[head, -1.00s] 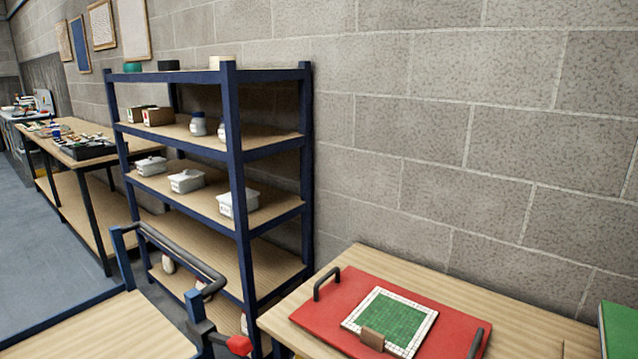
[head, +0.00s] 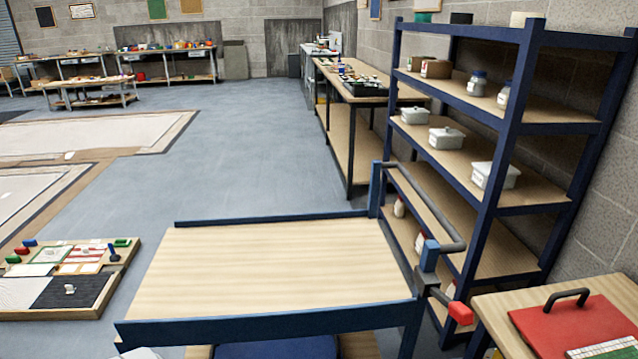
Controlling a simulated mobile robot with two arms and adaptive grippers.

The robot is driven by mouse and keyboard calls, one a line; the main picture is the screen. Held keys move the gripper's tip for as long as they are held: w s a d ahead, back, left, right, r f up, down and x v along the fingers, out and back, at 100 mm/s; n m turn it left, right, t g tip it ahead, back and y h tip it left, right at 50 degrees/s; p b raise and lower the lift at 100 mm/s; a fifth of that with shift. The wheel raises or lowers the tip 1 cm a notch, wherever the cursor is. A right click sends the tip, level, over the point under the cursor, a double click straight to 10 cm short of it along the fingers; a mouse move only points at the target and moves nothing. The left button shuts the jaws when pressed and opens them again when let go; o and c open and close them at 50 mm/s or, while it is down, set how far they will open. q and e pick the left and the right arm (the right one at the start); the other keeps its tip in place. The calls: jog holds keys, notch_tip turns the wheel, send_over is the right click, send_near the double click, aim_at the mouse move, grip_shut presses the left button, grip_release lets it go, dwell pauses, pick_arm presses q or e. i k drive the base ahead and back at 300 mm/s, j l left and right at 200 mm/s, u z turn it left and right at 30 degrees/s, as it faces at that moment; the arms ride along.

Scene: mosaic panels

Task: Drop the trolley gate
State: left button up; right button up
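The trolley (head: 280,262) stands in front of me in the head view, with a bare pale wooden top in a blue frame. A low blue rail (head: 270,219) runs along its far edge, and a deeper blue rail (head: 270,325) stands along its near edge. I cannot tell which part is the gate. At its right end is a dark grey handle bar (head: 425,205) on a blue post. Below it, a blue block (head: 430,256) and a grey lever with a red knob (head: 461,313) stick out to the right. Neither of my grippers is in view.
A blue shelf unit (head: 512,150) with white lidded boxes and jars stands right of the trolley. A low board with panels (head: 70,292) lies left. Open floor (head: 240,150) stretches beyond the trolley.

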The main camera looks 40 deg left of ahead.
aim_at(343, 319)
jog(key=u, duration=1.7)
